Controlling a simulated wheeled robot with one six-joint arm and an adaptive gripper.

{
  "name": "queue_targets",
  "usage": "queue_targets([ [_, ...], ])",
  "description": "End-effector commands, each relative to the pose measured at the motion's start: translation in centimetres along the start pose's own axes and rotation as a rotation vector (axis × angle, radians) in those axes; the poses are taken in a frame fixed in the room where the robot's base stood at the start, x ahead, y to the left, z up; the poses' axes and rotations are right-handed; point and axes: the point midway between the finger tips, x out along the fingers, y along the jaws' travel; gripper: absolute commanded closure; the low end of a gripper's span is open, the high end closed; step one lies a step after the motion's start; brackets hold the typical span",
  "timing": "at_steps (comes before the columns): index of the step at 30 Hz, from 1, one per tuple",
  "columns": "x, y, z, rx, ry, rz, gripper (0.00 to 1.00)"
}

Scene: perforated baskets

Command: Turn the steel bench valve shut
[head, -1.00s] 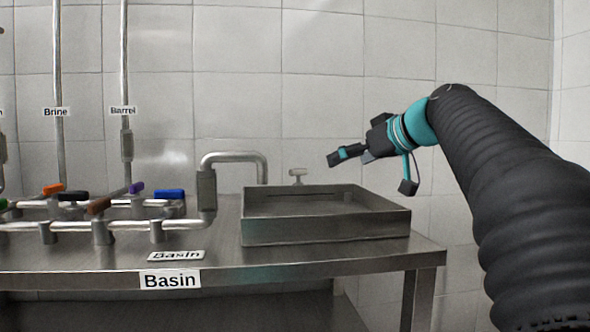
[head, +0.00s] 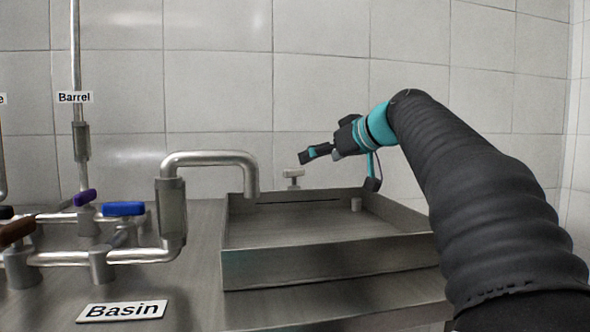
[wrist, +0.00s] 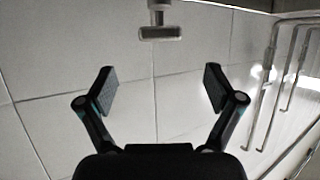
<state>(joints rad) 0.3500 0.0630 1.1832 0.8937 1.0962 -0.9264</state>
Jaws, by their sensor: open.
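The steel bench valve (head: 293,174) is a small pale T-shaped handle on a short stem, standing behind the basin's back edge. In the wrist view its handle (wrist: 160,33) shows at the top centre, beyond and between my fingers. My gripper (head: 305,156) is in the air above the back of the basin, just up and right of the handle. In the wrist view my gripper (wrist: 158,88) has its two fingers spread wide with nothing between them. The fingers are apart from the valve.
A steel basin (head: 300,262) stands on the bench with a bent spout (head: 210,158) at its left. Pipes with blue (head: 124,209), purple (head: 84,198) and brown handles lie further left. A "Basin" label (head: 122,311) lies in front. The tiled wall (head: 330,100) is close behind.

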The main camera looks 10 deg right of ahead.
Motion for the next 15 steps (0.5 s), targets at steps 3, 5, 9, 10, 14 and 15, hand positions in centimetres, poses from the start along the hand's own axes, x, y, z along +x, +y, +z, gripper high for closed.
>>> queue_targets([
  [3,2.5,0.0,0.0,0.000,-0.002,-0.002,0.08],
  [5,3.6,-0.1,0.0,0.000,-0.002,-0.004,0.08],
  [9,6.0,-0.1,0.0,0.001,-0.001,-0.002,0.08],
  [10,6.5,-0.1,0.0,0.000,-0.001,-0.002,0.08],
  [14,8.2,0.0,0.0,0.000,-0.001,-0.001,0.08],
  [15,8.5,0.0,0.0,0.000,-0.001,-0.001,0.08],
])
